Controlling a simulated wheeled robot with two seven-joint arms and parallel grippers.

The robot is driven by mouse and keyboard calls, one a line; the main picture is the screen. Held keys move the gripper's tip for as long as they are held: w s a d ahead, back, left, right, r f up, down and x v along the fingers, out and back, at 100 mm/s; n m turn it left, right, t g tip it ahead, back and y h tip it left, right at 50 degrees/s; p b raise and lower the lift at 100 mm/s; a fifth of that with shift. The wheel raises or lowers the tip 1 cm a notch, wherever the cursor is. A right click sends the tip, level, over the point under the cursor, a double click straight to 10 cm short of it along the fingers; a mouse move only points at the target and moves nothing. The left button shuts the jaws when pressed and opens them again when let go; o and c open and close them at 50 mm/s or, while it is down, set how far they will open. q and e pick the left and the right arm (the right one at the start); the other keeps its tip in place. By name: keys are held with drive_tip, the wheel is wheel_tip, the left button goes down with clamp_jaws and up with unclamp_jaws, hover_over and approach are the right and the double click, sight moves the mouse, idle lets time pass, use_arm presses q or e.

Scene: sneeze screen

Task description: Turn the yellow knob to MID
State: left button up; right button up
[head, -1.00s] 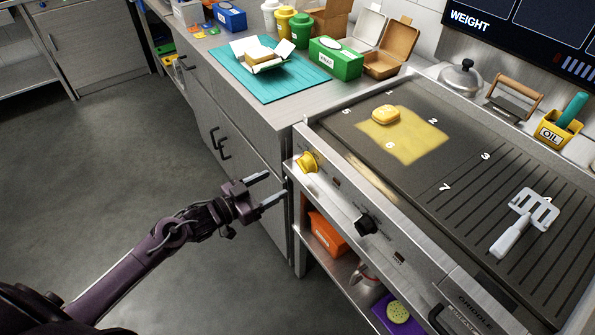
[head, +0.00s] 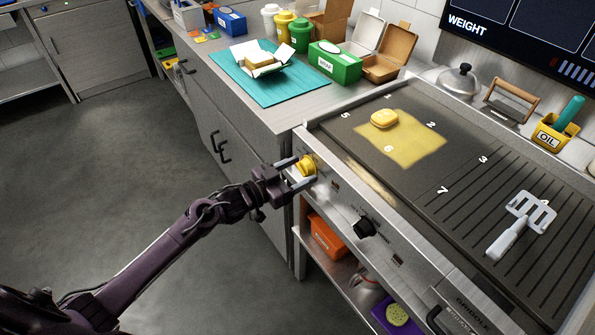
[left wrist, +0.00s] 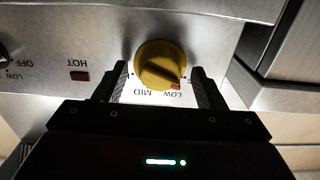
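The yellow knob (head: 307,165) sits on the front panel of the griddle, at its left end. In the left wrist view the yellow knob (left wrist: 160,66) is seen upside down, with LOW and MID printed below it and a small red mark near LOW. My left gripper (head: 301,172) has its two fingers spread on either side of the knob. In the left wrist view the fingers of my left gripper (left wrist: 160,88) stand apart, with small gaps beside the knob. My right gripper is out of view.
A black knob (head: 365,227) is further right on the panel. The griddle top (head: 440,150) holds a yellow block (head: 384,118) on a yellow patch and a spatula (head: 507,232). Grey cabinets (head: 225,130) stand left of the griddle. The floor (head: 90,170) is clear.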

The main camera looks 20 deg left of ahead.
use_arm(q)
drive_tip(key=c, duration=0.9)
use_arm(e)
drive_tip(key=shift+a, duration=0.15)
use_arm(q)
drive_tip(key=shift+m, duration=0.3)
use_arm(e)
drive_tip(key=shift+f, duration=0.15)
use_arm(q)
drive_tip(key=shift+f+m+b, duration=0.1)
drive_tip(key=shift+m+b, duration=0.3)
drive_tip(key=shift+m, duration=0.2)
use_arm(e)
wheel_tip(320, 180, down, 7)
drive_tip(key=b, duration=0.7)
use_arm(q)
drive_tip(key=shift+m+b, duration=0.95)
drive_tip(key=shift+m, duration=7.15)
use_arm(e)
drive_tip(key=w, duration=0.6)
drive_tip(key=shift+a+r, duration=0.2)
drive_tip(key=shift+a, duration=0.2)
